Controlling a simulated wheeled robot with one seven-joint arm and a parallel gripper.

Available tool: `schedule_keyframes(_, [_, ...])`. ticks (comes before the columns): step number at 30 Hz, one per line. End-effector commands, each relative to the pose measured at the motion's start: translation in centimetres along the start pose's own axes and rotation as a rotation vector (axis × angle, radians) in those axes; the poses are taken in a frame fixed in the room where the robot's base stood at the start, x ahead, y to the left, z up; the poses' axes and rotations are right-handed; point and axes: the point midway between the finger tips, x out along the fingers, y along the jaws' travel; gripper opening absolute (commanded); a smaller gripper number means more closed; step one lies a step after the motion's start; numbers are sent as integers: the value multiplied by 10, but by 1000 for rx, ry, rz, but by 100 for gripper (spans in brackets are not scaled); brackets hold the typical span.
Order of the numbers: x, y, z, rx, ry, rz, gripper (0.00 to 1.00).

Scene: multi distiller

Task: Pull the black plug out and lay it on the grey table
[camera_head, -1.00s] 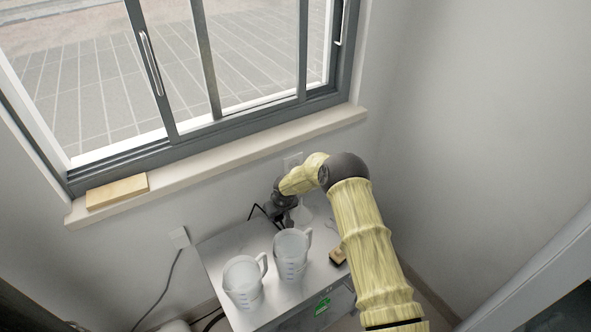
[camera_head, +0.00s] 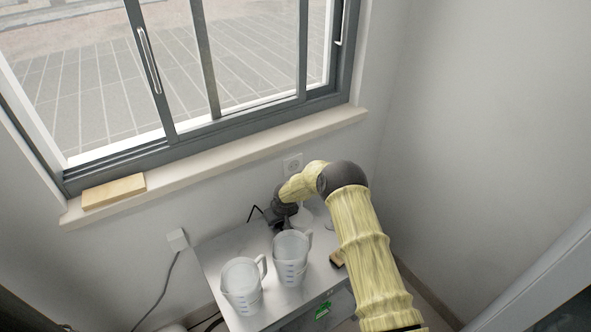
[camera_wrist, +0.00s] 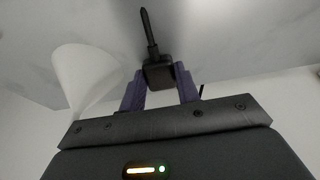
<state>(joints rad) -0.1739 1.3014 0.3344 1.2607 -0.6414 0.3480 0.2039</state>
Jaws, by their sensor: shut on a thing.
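The black plug (camera_wrist: 157,70) is between the two dark fingers of my gripper (camera_wrist: 158,84) in the wrist view, and its black cord runs away from it. In the head view my gripper (camera_head: 275,218) is over the back part of the grey table (camera_head: 215,257), below the wall socket (camera_head: 293,163). The socket face is in view with nothing in it. The plug itself is mostly hidden there by my gripper; a thin black bent line shows just left of it. I cannot tell whether the plug touches the table.
Two clear measuring jugs, a front one (camera_head: 242,283) and a second (camera_head: 291,258), stand close to my gripper. A pale cone-shaped thing (camera_wrist: 82,78) is beside it. A small wooden-topped thing (camera_head: 337,259) lies at the right. The left table top has free room.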

Motion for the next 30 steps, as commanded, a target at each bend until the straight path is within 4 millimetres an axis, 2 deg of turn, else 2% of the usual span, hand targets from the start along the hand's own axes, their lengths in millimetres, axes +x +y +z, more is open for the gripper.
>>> schedule_keyframes(1, [0,0,0,0,0,0,38])
schedule_keyframes(4, [0,0,0,0,0,0,57])
schedule_keyframes(13, [-1,0,0,0,0,0,57])
schedule_keyframes(17, [-7,0,-2,0,0,0,57])
schedule_keyframes(20, [-19,0,-7,0,2,1,57])
schedule_keyframes(30, [-78,1,-26,0,2,1,57])
